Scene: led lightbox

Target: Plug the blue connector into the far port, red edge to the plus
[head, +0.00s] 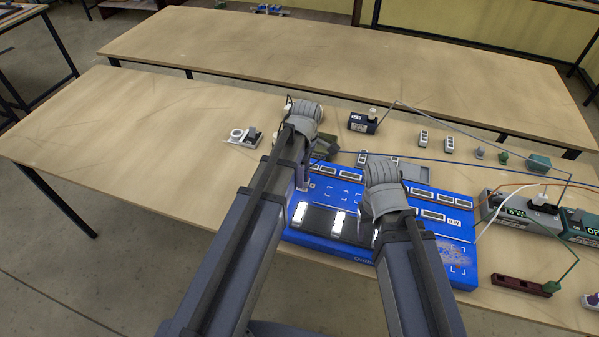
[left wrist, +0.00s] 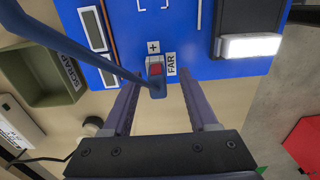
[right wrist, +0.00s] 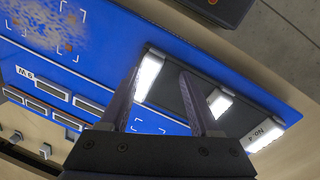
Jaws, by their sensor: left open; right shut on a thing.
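The blue connector (left wrist: 157,88) sits at the port marked FAR on the blue lightbox board (left wrist: 118,72) in the left wrist view. Its red edge (left wrist: 155,69) faces the plus label (left wrist: 153,47). I cannot tell how deep it is seated. My left gripper (left wrist: 160,97) is open, its fingers on either side of the connector and apart from it. In the head view my left gripper (head: 303,175) hides the connector. My right gripper (right wrist: 160,72) is shut on a dark lamp module with a lit white strip (right wrist: 149,75) on the board.
A blue cable (left wrist: 80,45) runs from the connector across the left wrist view. An olive scrap tray (left wrist: 45,75) lies beside the board. Meter boxes (head: 535,212) with cables stand right of the board. The table's left side (head: 120,150) is mostly clear.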

